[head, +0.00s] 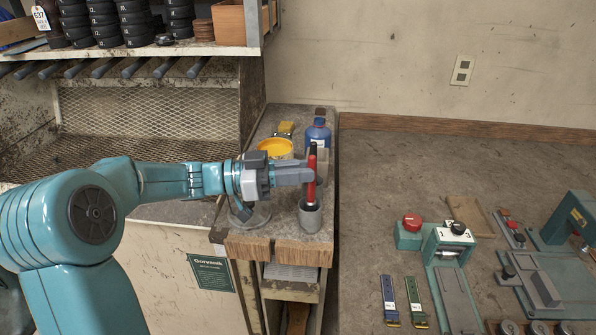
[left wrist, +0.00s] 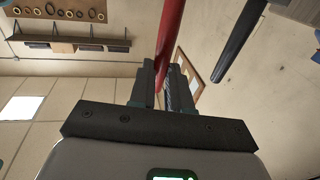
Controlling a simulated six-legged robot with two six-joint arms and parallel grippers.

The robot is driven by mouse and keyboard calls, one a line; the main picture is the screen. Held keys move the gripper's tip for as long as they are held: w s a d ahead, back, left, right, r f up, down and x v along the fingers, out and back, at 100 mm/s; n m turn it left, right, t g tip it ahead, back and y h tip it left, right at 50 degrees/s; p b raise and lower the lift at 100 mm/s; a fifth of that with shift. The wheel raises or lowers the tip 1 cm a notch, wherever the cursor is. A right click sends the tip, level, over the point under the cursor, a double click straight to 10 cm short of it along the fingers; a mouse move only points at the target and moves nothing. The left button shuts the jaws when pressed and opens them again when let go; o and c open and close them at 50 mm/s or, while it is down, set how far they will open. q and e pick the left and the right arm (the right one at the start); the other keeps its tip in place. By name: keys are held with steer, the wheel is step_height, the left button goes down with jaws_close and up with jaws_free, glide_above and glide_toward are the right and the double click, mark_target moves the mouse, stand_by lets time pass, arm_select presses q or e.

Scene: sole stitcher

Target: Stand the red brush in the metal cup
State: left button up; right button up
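The red brush (head: 312,178) stands about upright at the front of the narrow bench. My left gripper (head: 309,174) is shut on its handle, coming from the left. The red handle also shows between the fingers in the left wrist view (left wrist: 170,32). The metal cup (head: 310,218) is grey and stands upright directly below the brush. The brush's lower end overlaps the cup's mouth; how deep it sits inside is hidden. My right gripper is not in view.
A yellow paint pot (head: 275,147) and a blue bottle (head: 318,135) stand behind the brush on the bench (head: 285,243). A dark rod (left wrist: 238,42) shows beside the brush in the left wrist view. A red-knobbed device (head: 411,232) is at right.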

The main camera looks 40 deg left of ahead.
arm_select(q)
steer(key=o, duration=0.4)
steer(key=shift+o, duration=0.2)
steer(key=b+v, duration=0.3)
steer(key=v, duration=1.3)
steer(key=shift+a, duration=0.2)
steer(key=shift+s, duration=0.1)
